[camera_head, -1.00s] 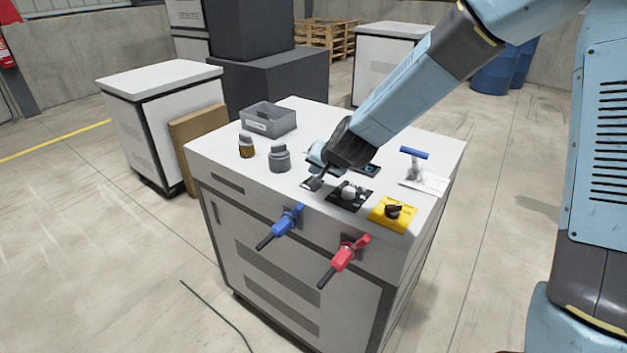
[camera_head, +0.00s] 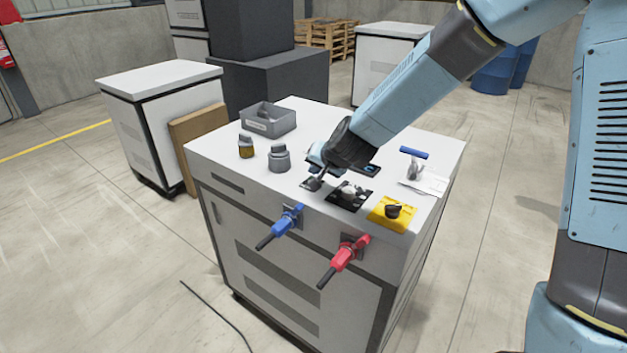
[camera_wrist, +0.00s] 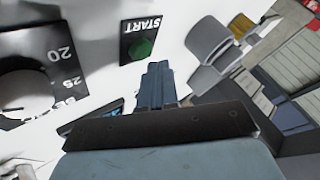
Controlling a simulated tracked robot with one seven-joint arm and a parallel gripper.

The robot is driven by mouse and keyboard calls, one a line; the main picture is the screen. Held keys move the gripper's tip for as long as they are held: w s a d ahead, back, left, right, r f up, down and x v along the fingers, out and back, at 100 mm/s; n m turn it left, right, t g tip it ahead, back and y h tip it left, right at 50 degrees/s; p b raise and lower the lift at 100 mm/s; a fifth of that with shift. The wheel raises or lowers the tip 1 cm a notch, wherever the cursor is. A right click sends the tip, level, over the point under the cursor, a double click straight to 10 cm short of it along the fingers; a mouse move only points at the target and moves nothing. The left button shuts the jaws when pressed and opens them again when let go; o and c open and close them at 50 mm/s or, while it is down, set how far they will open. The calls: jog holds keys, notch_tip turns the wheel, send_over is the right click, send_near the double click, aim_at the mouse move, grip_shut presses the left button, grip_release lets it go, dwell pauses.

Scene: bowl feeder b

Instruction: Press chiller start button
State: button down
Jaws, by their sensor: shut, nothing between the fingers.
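The chiller start button is a green round button (camera_wrist: 141,48) on a small black plate marked START (camera_wrist: 142,25) in the wrist view. My gripper (camera_wrist: 157,68) is shut and empty. Its fingertips show just below and slightly right of the button in that view. I cannot tell whether they touch it. In the head view my gripper (camera_head: 316,182) points down at the front part of the white cabinet top (camera_head: 225,148). The button is hard to make out there, close to the fingertips.
A black dial panel (camera_head: 338,200) and a yellow switch box (camera_head: 380,217) sit right of my gripper. Blue (camera_head: 283,226) and red (camera_head: 347,256) valve handles project from the front.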

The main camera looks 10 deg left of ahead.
jog(key=shift+f, duration=0.35)
jog(key=shift+f, duration=0.45)
dwell(0.8)
jog(key=shift+r, duration=0.9)
jog(key=shift+r, duration=2.5)
